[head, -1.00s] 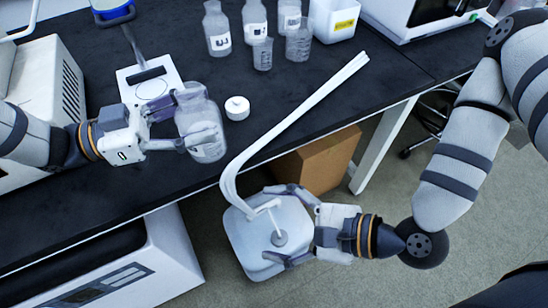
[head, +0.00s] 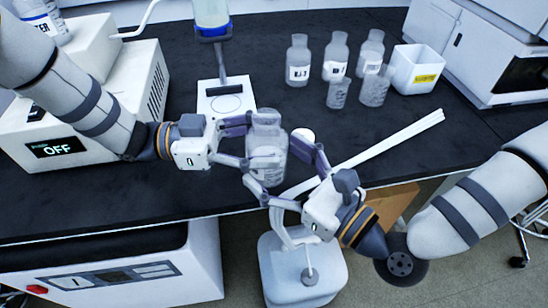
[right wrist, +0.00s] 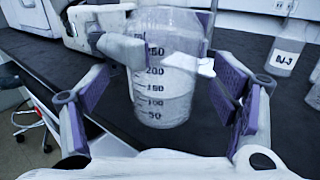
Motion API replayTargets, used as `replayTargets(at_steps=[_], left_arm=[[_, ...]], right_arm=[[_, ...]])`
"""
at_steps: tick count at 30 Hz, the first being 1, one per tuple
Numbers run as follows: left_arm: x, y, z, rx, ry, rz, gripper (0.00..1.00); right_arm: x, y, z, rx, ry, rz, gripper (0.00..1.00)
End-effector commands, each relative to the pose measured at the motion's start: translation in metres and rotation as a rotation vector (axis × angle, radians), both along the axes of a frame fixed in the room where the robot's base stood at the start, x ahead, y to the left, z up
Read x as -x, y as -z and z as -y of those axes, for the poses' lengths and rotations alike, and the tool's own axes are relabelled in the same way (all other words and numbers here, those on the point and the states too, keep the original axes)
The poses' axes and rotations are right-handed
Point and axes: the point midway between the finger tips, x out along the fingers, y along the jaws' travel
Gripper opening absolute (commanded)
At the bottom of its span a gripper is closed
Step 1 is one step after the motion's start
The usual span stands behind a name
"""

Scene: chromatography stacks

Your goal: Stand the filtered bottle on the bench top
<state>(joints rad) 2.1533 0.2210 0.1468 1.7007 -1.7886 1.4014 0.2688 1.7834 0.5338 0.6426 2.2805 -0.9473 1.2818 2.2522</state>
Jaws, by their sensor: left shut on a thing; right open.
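The filtered bottle (head: 268,125) is a clear, wide bottle near the bench's front edge. In the right wrist view the bottle (right wrist: 165,75) stands upright and shows volume marks. My left gripper (head: 256,147) is shut on it from the left; one of its fingertips crosses the bottle in the right wrist view. My right gripper (head: 284,166) is open, its fingers spread either side of the bottle, with gaps to the glass in the right wrist view. The bench top (head: 190,190) is black. Whether the bottle's base touches it is hard to tell.
A filter stand (head: 225,82) is behind the bottle. Labelled bottles (head: 298,62), beakers (head: 375,87) and a white bin (head: 416,72) stand at the back. A white jug (head: 290,275) with a long tube is below the front edge.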

Motion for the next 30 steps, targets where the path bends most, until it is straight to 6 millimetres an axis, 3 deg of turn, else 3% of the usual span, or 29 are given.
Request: replayTargets(at_steps=[11,20,21,24,30], left_arm=[[-0.0001,-0.0009,0.0002,0.002,0.000,0.001,0.17],[-0.0002,-0.0011,0.0004,0.002,0.000,0.001,0.17],[-0.0002,-0.0011,0.0005,0.002,0.000,0.002,0.58],[-0.0002,-0.0011,0.0005,0.002,0.000,0.002,0.80],[-0.0001,-0.0007,0.0002,0.001,0.000,0.001,0.80]], right_arm=[[-0.0089,-0.0008,-0.0091,-0.001,0.001,0.000,0.81],[-0.0080,-0.0008,-0.0095,-0.001,-0.002,0.000,0.18],[-0.0080,-0.0016,-0.0098,-0.002,-0.003,0.002,0.18],[-0.0080,-0.0016,-0.0098,-0.002,-0.003,0.002,0.18],[-0.0084,-0.0014,-0.0093,-0.002,-0.001,0.002,0.18]])
